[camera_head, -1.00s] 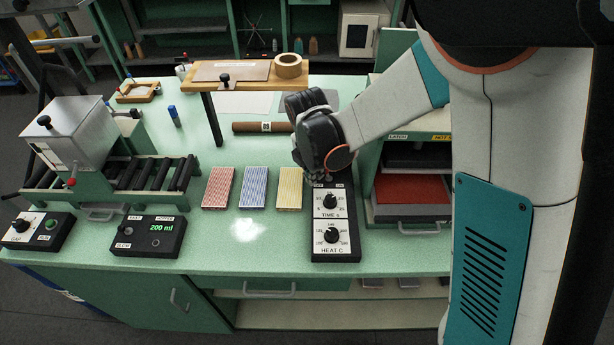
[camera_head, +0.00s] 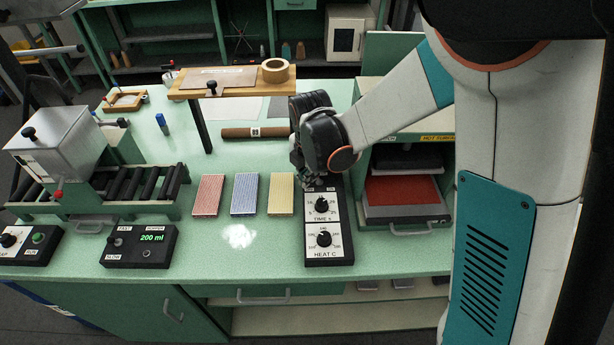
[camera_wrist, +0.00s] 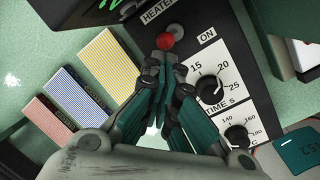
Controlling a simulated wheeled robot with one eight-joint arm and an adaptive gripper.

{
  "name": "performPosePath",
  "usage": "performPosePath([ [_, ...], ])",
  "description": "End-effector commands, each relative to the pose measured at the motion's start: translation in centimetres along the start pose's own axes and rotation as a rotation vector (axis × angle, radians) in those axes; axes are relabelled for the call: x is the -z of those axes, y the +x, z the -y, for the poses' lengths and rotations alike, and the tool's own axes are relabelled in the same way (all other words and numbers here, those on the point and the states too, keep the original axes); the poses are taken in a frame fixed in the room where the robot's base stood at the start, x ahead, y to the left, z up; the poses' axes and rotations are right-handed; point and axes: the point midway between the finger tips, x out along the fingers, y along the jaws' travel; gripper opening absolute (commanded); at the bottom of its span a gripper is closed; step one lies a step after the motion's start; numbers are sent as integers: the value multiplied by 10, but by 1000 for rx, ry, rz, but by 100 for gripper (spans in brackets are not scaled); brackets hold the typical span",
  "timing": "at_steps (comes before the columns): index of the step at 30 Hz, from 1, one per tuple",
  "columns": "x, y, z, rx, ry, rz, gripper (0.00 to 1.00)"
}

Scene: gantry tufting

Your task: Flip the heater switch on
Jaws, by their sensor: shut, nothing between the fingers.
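The heater control box (camera_head: 329,258) stands at the front right of the green bench, with TIME and HEAT dials on its white face. In the wrist view, the heater switch (camera_wrist: 166,41) is a lever with a red knob. It leans from its metal base away from the ON label (camera_wrist: 207,36). The HEATER label is partly cut off at the top. My gripper (camera_wrist: 163,68) is shut and empty, its tips just below the red knob; I cannot tell whether they touch. In the head view, my gripper (camera_head: 310,180) is over the far end of the box and hides the switch.
Red, blue and yellow striped blocks (camera_head: 245,194) lie left of the box. A press with a red pad (camera_head: 402,194) and a hot-surface label stands to the right. A wooden shelf with a tape roll (camera_head: 276,70) rises behind.

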Motion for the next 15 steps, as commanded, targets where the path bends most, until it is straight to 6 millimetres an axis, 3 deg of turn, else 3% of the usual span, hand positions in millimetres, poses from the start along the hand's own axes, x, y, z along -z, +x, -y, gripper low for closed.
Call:
performPosePath([
  [15,-6,-3,4,-67,19,-76,0],
])
